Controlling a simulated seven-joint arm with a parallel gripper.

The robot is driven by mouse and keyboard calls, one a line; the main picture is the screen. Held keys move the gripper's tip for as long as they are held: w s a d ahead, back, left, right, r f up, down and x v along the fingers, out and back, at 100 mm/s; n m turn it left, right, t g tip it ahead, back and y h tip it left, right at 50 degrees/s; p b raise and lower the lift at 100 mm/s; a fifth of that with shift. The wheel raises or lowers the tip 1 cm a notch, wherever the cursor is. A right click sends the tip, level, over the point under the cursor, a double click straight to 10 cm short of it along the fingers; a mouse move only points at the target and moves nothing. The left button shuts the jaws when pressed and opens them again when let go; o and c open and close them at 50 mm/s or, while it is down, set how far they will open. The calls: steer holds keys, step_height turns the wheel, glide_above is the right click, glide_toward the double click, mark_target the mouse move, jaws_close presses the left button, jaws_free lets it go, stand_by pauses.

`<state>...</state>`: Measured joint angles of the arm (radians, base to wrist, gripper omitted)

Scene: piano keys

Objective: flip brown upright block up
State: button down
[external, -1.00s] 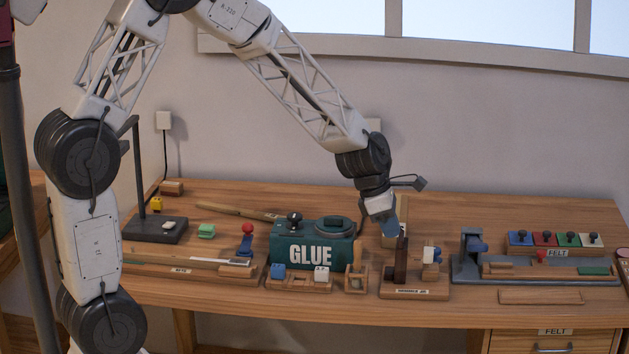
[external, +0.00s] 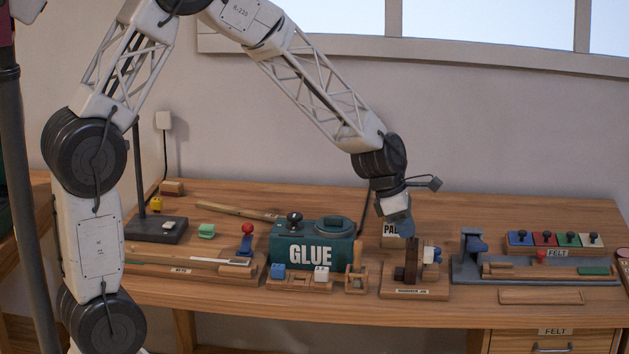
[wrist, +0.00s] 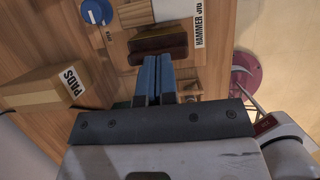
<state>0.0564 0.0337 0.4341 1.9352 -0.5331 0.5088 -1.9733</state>
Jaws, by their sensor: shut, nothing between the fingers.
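The dark brown upright block (external: 411,262) stands on the wooden hammer jig (external: 400,294) in the external view. In the wrist view the brown block (wrist: 160,45) lies just beyond my fingertips. My gripper (external: 407,231) is shut and empty, pointing down just above and behind the block. Its blue fingers are pressed together in the wrist view (wrist: 156,62). I cannot tell whether the fingertips touch the block.
The PADS box (external: 391,240) stands behind the jig, partly covered by my gripper. The green GLUE box (external: 312,247) is to the left, with a small wooden frame (external: 356,279) near it. A grey vise-like fixture (external: 468,262) stands to the right. The bench front is clear.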

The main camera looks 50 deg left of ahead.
steer(key=s+a+r, duration=0.5)
steer(key=r, duration=0.4)
steer(key=shift+r, duration=0.15)
stand_by(0.4)
steer(key=s+a+r+m+y, duration=0.1)
steer(key=s+r+m, duration=0.2)
steer(key=s+m, duration=0.6)
steer(key=s+a+r+m+y, duration=0.1)
steer(key=s+r+m, duration=0.2)
steer(key=s+m, duration=0.6)
steer(key=s+a+r+m+y, duration=0.1)
steer(key=s+r+m, duration=0.2)
steer(key=s+m, duration=0.6)
steer(key=s, duration=0.9)
steer(key=shift+s+r+g, duration=0.2)
steer(key=shift+r+g, duration=0.1)
steer(key=shift+r, duration=0.1)
